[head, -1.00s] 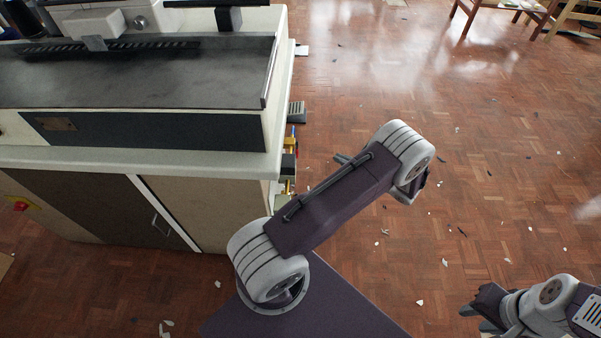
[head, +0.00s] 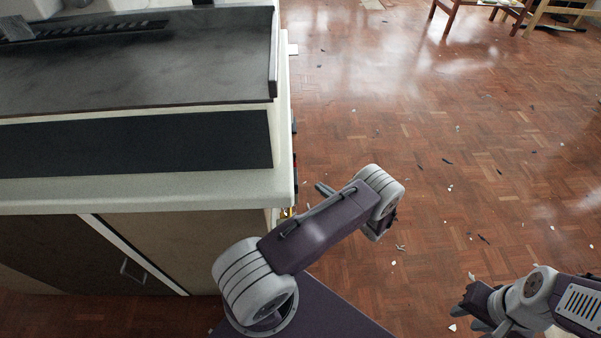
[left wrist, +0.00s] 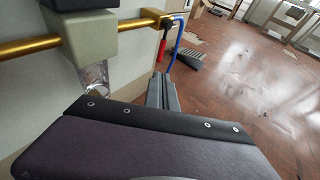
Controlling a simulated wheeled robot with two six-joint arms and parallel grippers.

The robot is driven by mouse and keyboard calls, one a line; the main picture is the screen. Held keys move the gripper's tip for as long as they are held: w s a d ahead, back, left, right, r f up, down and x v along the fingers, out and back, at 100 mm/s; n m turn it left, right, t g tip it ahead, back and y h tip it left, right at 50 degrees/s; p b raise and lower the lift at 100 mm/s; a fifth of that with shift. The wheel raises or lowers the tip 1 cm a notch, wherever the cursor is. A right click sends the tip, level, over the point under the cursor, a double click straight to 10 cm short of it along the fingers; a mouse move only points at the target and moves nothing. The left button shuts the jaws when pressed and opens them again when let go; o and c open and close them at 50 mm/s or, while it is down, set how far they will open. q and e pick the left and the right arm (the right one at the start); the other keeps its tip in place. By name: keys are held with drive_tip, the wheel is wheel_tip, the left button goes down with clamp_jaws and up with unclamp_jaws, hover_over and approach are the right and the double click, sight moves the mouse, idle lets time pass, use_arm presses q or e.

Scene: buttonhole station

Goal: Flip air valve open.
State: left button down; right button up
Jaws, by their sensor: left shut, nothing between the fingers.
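In the left wrist view, the air valve (left wrist: 166,20) sits at the right end of a horizontal brass pipe (left wrist: 138,24). Its red lever (left wrist: 161,50) hangs down, across the pipe's line. A blue hose (left wrist: 175,42) curves down beside it. My left gripper (left wrist: 162,82) is shut and empty, its fingers pointing up the picture below the lever, apparently apart from it.
A grey-green block (left wrist: 90,36) with a clear bowl (left wrist: 94,74) is on the pipe, left of the valve. The pale bench (head: 200,190) fills the head view's left. Open parquet floor (head: 400,110) with small scraps lies to the right. Wooden chairs (head: 470,12) stand far back.

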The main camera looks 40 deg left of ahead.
use_arm(q)
drive_tip(key=b, duration=0.6)
approach(295, 163)
drive_tip(key=w+a+f, duration=0.2)
drive_tip(key=a+f, duration=0.3)
drive_tip(key=shift+a, duration=0.4)
drive_tip(key=shift+f, duration=0.1)
